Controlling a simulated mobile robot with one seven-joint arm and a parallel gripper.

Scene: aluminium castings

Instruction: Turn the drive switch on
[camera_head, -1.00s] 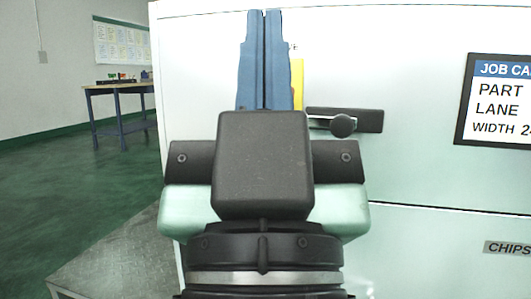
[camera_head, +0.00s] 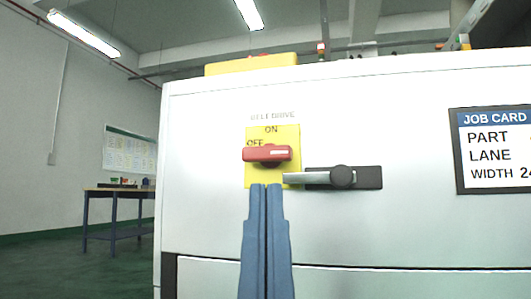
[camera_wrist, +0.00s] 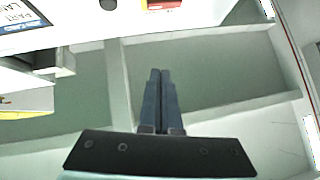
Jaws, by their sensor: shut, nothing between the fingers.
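The drive switch is a red handle (camera_head: 267,153) on a yellow plate (camera_head: 290,136) on the front of a white cabinet. "BELT DRIVE" is printed above the plate, "ON" at its top and "OFF" at its upper left. The red handle lies level, with a pale mark at its right end. My gripper (camera_head: 266,186) has its two blue fingers pressed together, empty, pointing up just below the handle in the picture. Contact cannot be told. In the wrist view the fingertips (camera_wrist: 160,71) appear below a red part (camera_wrist: 165,5), probably the switch, cut by the top edge.
A job card (camera_head: 495,150) is farther right. A workbench (camera_head: 115,192) stands far left, with open green floor before it.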

